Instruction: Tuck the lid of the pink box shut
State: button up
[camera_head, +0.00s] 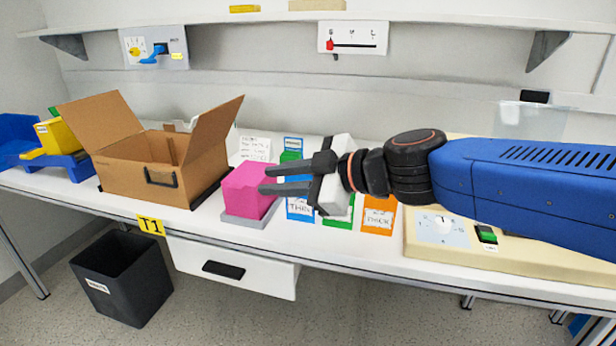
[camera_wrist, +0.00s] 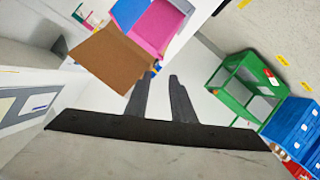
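The pink box (camera_head: 244,194) stands on a grey base near the front middle of the table, right of the cardboard box. My gripper (camera_head: 265,180) reaches in from the right, its two dark fingers apart and nothing seen between them. In the head view the fingertips overlap the pink box's right side; I cannot tell whether they touch it. In the wrist view the fingers (camera_wrist: 161,82) are also apart. Pink panels (camera_wrist: 148,34) with a blue-grey area show beyond them, partly behind a brown flap. How far the lid is closed is unclear.
An open cardboard box (camera_head: 144,180) with raised flaps stands left of the pink box. Blue, green and orange labelled cards (camera_head: 379,215) lie to its right. A beige panel with a dial (camera_head: 441,228) is farther right. A shelf (camera_head: 260,22) runs above.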

jog(key=v, duration=0.7)
dwell(0.3)
